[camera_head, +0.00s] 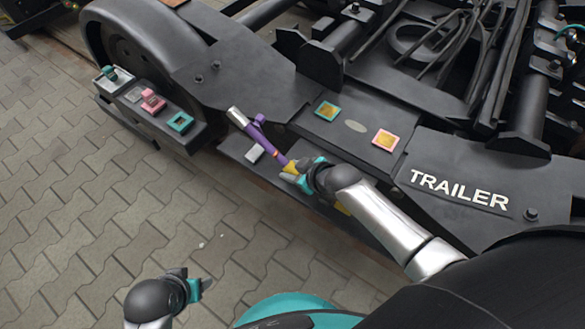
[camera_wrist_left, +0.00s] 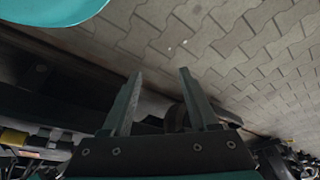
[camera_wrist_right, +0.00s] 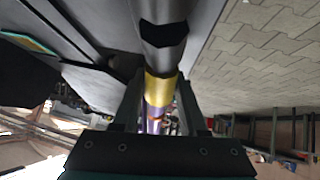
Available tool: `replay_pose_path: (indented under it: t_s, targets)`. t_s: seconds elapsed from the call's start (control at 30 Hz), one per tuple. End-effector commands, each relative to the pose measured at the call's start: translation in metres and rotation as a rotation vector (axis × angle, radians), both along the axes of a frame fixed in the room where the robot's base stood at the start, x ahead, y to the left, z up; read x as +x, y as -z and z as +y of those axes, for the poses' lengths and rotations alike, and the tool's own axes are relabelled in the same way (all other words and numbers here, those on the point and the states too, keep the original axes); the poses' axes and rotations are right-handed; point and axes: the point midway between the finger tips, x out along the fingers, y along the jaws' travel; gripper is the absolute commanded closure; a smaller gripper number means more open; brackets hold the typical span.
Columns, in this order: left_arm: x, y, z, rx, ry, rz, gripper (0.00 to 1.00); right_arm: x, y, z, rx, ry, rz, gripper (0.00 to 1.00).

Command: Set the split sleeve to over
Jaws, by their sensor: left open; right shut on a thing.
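A slim rod-like part with a silver end (camera_head: 236,115), a purple sleeve (camera_head: 266,143) with a small purple side tab (camera_head: 260,119), an orange band and a yellow section slants across the bogie's side in the head view. The purple length looks like the split sleeve; its slit is not visible. My right gripper (camera_head: 297,173) is shut on the yellow end. In the right wrist view the yellow band (camera_wrist_right: 159,90) lies between the fingers, with purple beyond it. My left gripper (camera_head: 207,285) is open and empty above the paving; its spread fingers show in the left wrist view (camera_wrist_left: 160,75).
A dark ledge (camera_head: 188,140) at left bears pink, grey and teal small pieces. A teal-framed plate (camera_head: 327,111) and a pink-framed plate (camera_head: 386,140) sit on the bogie frame, near the TRAILER lettering (camera_head: 459,189). The paving (camera_head: 90,210) at lower left is clear.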

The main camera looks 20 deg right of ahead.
Motion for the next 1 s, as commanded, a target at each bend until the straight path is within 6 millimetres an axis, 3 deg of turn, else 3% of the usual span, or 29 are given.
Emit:
replay_pose_path:
  t_s: [0.67, 1.0]
  targets:
    - [0.001, -0.003, 0.000, -0.001, 0.000, -0.003, 0.40, 0.003, -0.003, 0.002, 0.000, 0.001, -0.001, 1.00]
    - [-0.020, 0.037, 0.004, 0.012, 0.002, 0.064, 0.40, 0.032, -0.026, 0.024, 0.002, 0.001, -0.003, 1.00]
